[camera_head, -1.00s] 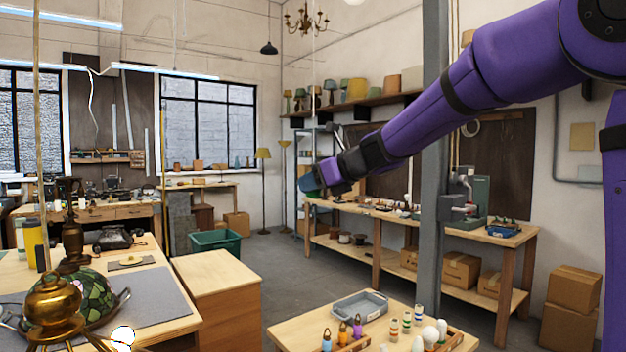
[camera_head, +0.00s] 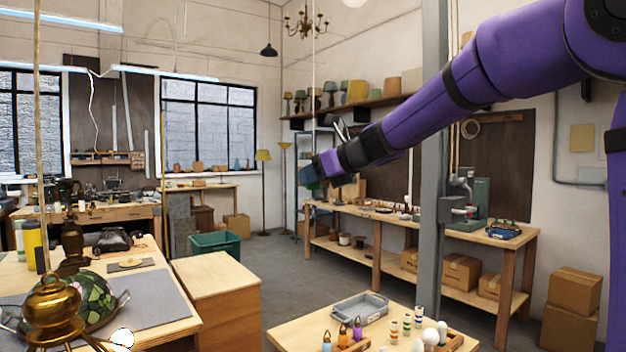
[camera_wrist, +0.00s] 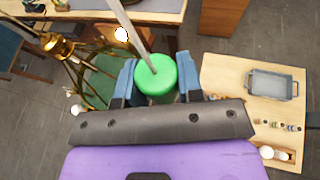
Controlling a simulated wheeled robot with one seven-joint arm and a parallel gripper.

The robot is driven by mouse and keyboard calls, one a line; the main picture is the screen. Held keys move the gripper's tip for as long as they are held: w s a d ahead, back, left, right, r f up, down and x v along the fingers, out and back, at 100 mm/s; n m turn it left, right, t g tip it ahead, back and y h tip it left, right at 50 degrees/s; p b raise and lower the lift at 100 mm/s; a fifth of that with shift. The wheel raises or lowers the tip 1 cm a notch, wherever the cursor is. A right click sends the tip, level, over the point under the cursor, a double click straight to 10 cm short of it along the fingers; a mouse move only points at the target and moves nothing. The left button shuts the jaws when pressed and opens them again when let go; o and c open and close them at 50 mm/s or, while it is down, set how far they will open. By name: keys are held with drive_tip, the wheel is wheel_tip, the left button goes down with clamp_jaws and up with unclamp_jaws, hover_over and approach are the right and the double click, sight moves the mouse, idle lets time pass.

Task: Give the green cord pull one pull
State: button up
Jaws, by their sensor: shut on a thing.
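The green cord pull (camera_wrist: 157,75) sits between the two blue fingers of my gripper (camera_wrist: 158,88) in the wrist view. The fingers are shut on it, one on each side. A pale cord (camera_wrist: 130,28) runs up from its top. In the head view my gripper (camera_head: 313,172) is at the end of my purple arm, near the middle of the picture. The pull is mostly hidden there by the gripper.
A wooden table (camera_head: 285,332) with a grey tray (camera_head: 360,308) and small coloured pieces stands below. A grey post (camera_head: 430,200) rises behind my arm.

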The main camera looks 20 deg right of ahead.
drive_tip(key=o, duration=1)
drive_tip(key=v, duration=1.1)
drive_tip(key=s+f+n+g+h, duration=0.2)
drive_tip(key=s+f+n, duration=0.4)
drive_tip(key=s+n, duration=0.3)
drive_tip(key=s+f+n+g+h, duration=0.1)
drive_tip(key=s+f+n+h, duration=0.2)
drive_tip(key=s+f+n, duration=0.4)
drive_tip(key=s+f+n+g+h, duration=0.2)
drive_tip(key=s+f+n, duration=0.5)
drive_tip(key=s+n, duration=0.5)
drive_tip(key=shift+s+d+n+g+h, duration=0.3)
drive_tip(key=shift+s+n+h, duration=0.1)
